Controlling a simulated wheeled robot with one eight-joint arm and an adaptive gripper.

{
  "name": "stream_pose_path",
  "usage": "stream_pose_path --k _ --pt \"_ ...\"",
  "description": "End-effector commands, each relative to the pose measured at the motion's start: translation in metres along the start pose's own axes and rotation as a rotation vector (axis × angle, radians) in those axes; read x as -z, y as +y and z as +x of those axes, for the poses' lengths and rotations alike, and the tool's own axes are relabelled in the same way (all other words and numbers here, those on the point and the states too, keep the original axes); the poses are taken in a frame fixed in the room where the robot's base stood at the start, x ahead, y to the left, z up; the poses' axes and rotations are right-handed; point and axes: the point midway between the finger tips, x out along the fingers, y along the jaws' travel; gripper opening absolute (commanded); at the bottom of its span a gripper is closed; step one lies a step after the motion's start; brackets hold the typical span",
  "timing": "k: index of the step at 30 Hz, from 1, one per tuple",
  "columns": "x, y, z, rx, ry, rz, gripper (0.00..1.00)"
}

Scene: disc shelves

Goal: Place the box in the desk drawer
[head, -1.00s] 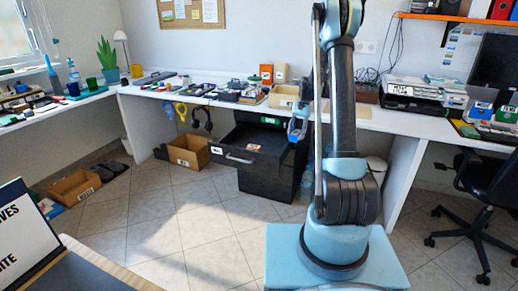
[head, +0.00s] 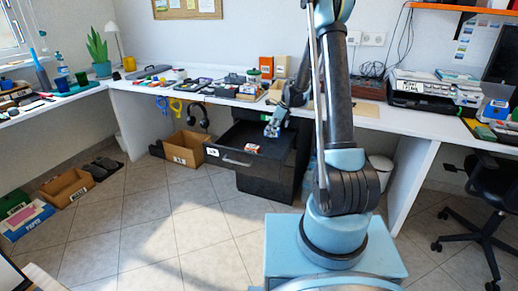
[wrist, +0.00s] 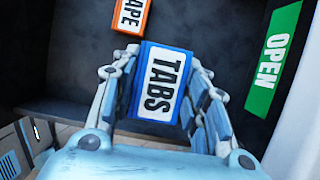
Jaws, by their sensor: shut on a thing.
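A blue box (wrist: 161,84) with a white label reading TABS is between the fingers of my gripper (wrist: 163,62) in the wrist view. My gripper is shut on it. In the head view my gripper (head: 272,130) is over the back part of the open black desk drawer (head: 268,172); the box cannot be made out there. The drawer's dark floor lies beyond the box in the wrist view. An orange box (wrist: 130,14) labelled TAPE lies in the drawer, ahead and a little left of the held box; it also shows in the head view (head: 252,147).
A green OPEN label (wrist: 272,60) is at the right in the wrist view. The white desk (head: 180,92) above the drawer carries boxes and small items. A cardboard box (head: 185,148) stands on the floor left of the drawer. The drawer's front part has free room.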

Motion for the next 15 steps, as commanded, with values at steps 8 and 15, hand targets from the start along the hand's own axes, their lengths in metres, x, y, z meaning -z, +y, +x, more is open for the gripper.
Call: stream_pose_path --k 8,15 --pt "0.016 -0.004 0.030 0.010 0.001 0.024 0.17" --pt "0.028 -0.005 0.050 0.011 0.001 0.027 0.17"
